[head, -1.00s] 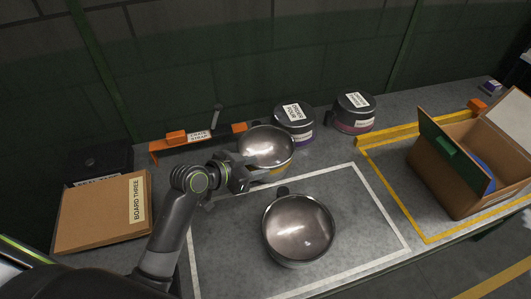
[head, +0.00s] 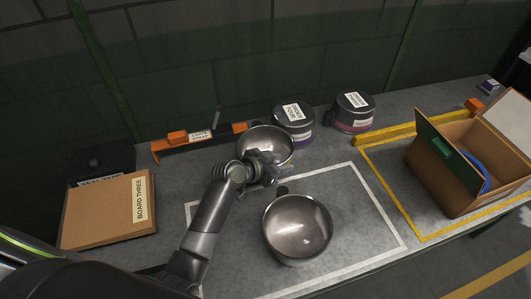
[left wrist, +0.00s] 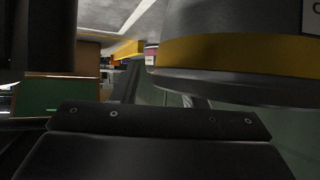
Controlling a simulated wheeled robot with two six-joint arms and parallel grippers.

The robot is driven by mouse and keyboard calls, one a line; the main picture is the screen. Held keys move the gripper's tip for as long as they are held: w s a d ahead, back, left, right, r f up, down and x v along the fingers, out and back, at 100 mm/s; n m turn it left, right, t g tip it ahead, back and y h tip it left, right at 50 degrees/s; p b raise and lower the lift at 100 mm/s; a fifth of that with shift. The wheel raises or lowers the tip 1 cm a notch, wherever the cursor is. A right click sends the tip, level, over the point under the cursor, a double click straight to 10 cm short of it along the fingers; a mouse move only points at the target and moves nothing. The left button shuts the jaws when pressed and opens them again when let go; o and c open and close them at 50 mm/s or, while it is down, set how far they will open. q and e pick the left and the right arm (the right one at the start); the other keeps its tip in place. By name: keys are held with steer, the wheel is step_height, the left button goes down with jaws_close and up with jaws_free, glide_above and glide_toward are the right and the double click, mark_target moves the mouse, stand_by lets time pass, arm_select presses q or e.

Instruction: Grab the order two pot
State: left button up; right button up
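Two open metal pots are on the table. The back pot (head: 265,140) has a yellow band, which shows large in the left wrist view (left wrist: 235,55) with the edge of a white label; its text is cut off. The front pot (head: 297,228) sits inside the white outline, with a dark handle stub at its top left. My left gripper (head: 268,168) is at the near side of the back pot, overlapping its rim in the head view. Its fingertips are hard to make out, so I cannot tell whether it touches the pot. My right gripper is not in view.
Two dark round containers with purple (head: 294,120) and pink (head: 352,112) bands stand behind, labels too small to read surely. An orange hanger rack (head: 178,140) is at back left. A "BOARD THREE" box (head: 105,212) lies left; an open carton (head: 440,178) stands right.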

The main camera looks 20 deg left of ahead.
arm_select(q)
jaws_close()
stand_by(0.3)
steer(key=shift+f, duration=0.1)
stand_by(1.0)
